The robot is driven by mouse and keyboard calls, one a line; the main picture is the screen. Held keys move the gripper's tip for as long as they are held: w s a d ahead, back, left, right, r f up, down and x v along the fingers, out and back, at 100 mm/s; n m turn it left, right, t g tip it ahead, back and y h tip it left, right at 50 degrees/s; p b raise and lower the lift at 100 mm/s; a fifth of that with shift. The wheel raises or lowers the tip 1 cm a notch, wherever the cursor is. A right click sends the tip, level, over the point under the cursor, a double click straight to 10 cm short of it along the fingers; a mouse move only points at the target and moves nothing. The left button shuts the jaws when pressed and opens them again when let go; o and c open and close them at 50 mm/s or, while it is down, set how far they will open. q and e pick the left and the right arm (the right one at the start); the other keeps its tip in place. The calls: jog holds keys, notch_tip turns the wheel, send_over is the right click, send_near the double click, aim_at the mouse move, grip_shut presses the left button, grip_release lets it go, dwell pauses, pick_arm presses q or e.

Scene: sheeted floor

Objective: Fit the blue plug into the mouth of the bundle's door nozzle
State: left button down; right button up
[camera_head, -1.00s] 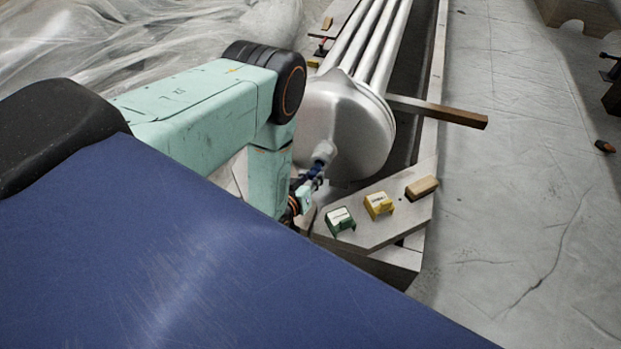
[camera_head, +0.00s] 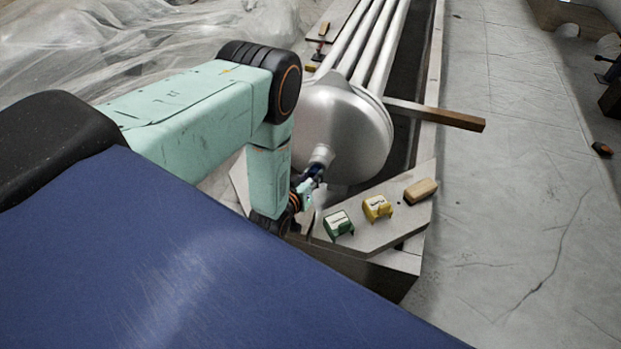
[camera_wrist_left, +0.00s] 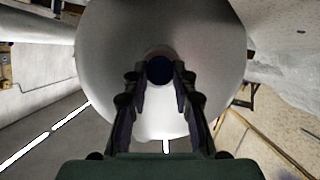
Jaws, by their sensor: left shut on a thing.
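The bundle's silver domed door (camera_head: 345,125) faces me, and its short pale nozzle (camera_head: 322,155) sticks out at the lower left. My left gripper (camera_head: 310,182) is shut on the blue plug (camera_head: 316,170), right at the nozzle's mouth. In the left wrist view, the plug's dark round end (camera_wrist_left: 159,70) sits between the fingertips (camera_wrist_left: 159,80), lined up with the nozzle; a thin grey rim (camera_wrist_left: 158,50) shows above it. The fingers and plug hide the mouth, so I cannot tell how far in the plug is. My right gripper is out of view.
A green block (camera_head: 338,224), a yellow block (camera_head: 377,208) and a tan block (camera_head: 420,190) lie on the grey cradle plate (camera_head: 375,235) below the door. A brown-ended bar (camera_head: 450,117) juts out to the right. Clear sheeting (camera_head: 130,50) lies at left; the right floor is mostly clear.

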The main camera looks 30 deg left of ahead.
pick_arm(q)
jog(key=c, duration=1)
grip_release()
jog(key=v, duration=1.2)
jog(key=s+d+f+m+g+h+p, duration=0.1)
jog(key=s+d+f+g, duration=0.2)
jog(key=s, duration=0.4)
jog(key=s+d+f+m+g+p, duration=0.1)
jog(key=s+f+g+p, duration=0.1)
jog(key=s+g, duration=0.45)
jog(key=s+d+r+m+g+p, duration=0.2)
jog(key=s+r+p, duration=0.6)
jog(key=r, duration=0.5)
jog(key=shift+s+d+r+g+h, duration=0.3)
jog(key=shift+s+d+g, duration=0.4)
jog(key=shift+s+g, duration=0.35)
